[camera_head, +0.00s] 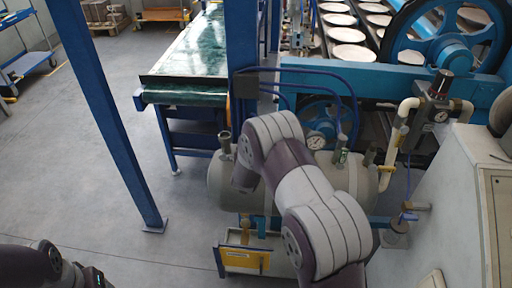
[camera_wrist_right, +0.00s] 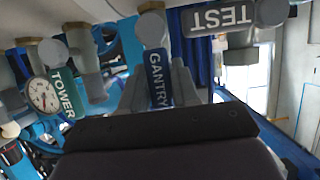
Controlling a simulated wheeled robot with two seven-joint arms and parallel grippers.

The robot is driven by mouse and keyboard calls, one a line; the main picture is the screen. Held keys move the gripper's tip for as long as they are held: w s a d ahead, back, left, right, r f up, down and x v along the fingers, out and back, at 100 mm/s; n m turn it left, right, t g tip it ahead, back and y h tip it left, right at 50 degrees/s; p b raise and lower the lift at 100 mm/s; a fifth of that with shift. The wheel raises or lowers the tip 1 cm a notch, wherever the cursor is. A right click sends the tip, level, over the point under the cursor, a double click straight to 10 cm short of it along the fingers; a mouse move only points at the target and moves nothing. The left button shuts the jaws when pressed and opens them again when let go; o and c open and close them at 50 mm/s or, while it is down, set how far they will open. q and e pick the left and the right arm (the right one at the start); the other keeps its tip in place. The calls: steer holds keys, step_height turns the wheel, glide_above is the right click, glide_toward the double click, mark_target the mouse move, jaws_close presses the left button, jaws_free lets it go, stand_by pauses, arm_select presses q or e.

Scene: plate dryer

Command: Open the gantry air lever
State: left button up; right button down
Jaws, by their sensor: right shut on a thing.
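In the right wrist view, the gantry air lever is a dark blue handle with white letters GANTRY (camera_wrist_right: 157,80), hanging below a pale round knob in the picture. My right gripper (camera_wrist_right: 161,84) is shut on it, with a grey finger on each side of the handle. A green TOWER lever (camera_wrist_right: 66,95) is to the left, and a grey TEST lever (camera_wrist_right: 222,17) points sideways at the upper right. In the head view, my right arm reaches over the grey air tank (camera_head: 222,192); its gripper and the gantry lever are hidden there. Only part of my left arm shows, at the bottom left.
A pressure gauge (camera_wrist_right: 42,95) is close beside the TOWER lever. In the head view, a blue post (camera_head: 110,120) stands left of the tank, a green-topped table (camera_head: 195,50) behind it, and a pale cabinet (camera_head: 455,210) to the right. Open floor lies at the left.

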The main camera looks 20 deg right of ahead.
stand_by(0.4)
steer(key=c, duration=0.9)
jaws_free()
steer(key=shift+a, duration=0.1)
steer(key=b+v, duration=0.1)
steer(key=v, duration=1.1)
steer(key=shift+s+a+r, duration=0.1)
steer(key=shift+s, duration=0.15)
